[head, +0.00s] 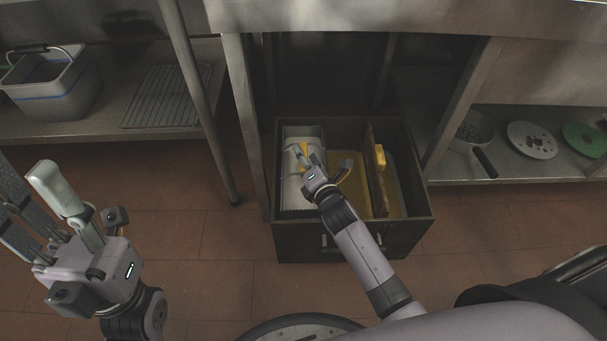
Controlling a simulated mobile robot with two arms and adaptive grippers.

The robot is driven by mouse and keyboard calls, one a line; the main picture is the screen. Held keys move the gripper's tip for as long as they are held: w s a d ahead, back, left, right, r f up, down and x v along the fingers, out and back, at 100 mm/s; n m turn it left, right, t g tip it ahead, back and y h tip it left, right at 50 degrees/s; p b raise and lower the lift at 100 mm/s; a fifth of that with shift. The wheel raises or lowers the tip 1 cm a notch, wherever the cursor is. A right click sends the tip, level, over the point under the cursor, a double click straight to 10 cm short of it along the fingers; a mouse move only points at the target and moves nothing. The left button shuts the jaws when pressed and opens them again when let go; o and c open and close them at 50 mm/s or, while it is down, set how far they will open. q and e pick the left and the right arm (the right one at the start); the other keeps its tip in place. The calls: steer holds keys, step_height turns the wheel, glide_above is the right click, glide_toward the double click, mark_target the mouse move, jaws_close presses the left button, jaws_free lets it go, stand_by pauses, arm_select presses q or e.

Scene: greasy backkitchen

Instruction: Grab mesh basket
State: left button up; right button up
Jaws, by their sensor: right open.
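My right gripper (322,161) is open and reaches down into an open dark drawer (326,227) below the steel counter. Its fingers are over the drawer's left and middle part, above a white tray-like liner (291,190) and yellow pieces. I cannot make out a mesh basket for certain in the drawer; the gripper and shadow hide part of the contents. A round pan or strainer (472,128) with a dark handle sits on the right shelf, too dim to tell if it is mesh. My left gripper (24,172) is open and empty at the left, above the floor.
A brown divider board (376,185) with a yellow block stands in the drawer. A grey bucket (50,88) and wire rack (168,97) are on the left shelf. A perforated disc (532,139) and green disc (585,138) lie on the right shelf. A table leg stands left of the drawer.

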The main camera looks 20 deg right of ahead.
steer(key=shift+w+f, duration=0.1)
steer(key=shift+w, duration=0.6)
steer(key=shift+c, duration=0.4)
jaws_close()
stand_by(0.3)
